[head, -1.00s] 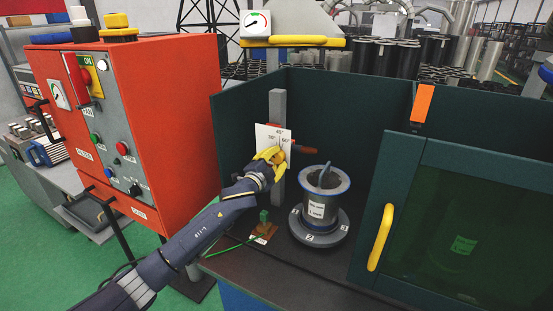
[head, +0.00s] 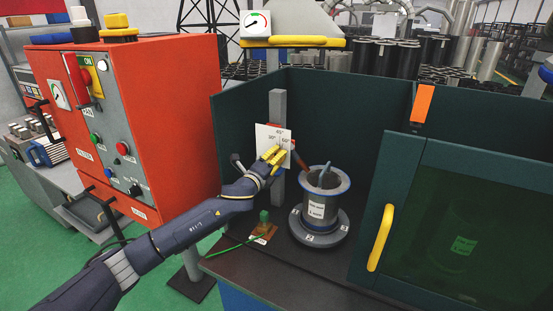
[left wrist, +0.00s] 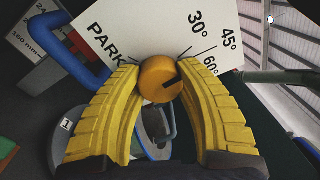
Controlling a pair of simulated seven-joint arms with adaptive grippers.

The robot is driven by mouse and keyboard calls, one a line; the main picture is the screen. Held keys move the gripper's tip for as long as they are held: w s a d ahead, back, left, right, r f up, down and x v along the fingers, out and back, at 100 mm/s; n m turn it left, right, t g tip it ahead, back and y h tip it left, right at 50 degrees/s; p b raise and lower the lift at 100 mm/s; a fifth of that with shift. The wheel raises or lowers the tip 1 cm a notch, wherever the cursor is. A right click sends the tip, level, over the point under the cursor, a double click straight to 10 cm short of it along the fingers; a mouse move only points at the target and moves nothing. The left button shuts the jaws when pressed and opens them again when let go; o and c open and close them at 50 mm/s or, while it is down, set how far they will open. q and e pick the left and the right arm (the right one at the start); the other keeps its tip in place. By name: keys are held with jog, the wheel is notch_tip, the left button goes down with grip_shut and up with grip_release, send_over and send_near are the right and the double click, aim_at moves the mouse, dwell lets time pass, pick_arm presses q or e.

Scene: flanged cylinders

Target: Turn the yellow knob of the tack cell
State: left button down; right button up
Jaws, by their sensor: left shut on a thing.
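The knob (left wrist: 161,80), orange-yellow with a black pointer mark, sits before a white dial plate (head: 268,138) marked PARK, 30°, 45° and 60°. In the left wrist view its mark points right, roughly toward the 60° side. My left gripper (head: 274,155) has yellow fingers shut on the knob, one on each side, and mostly hides it in the head view. A reddish-brown rod (head: 294,154) behind the plate slants down toward the flanged cylinder (head: 319,208), which stands upright on a numbered round base (head: 319,236). My right gripper is not in view.
Dark green cell walls (head: 340,110) enclose the back. A dark green door (head: 455,240) with a yellow handle (head: 380,238) stands at right. A red control cabinet (head: 165,120) is at left. A small green clamp (head: 264,222) with a cable sits in front of the plate.

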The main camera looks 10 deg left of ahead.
pick_arm(q)
jog(key=shift+a+r+m, duration=0.1)
jog(key=shift+a+m, duration=0.05)
jog(key=shift+m, duration=0.35)
jog(key=shift+w, duration=0.1)
jog(key=c, duration=0.7)
grip_release()
jog(key=shift+c, duration=0.2)
jog(key=v, duration=1.2)
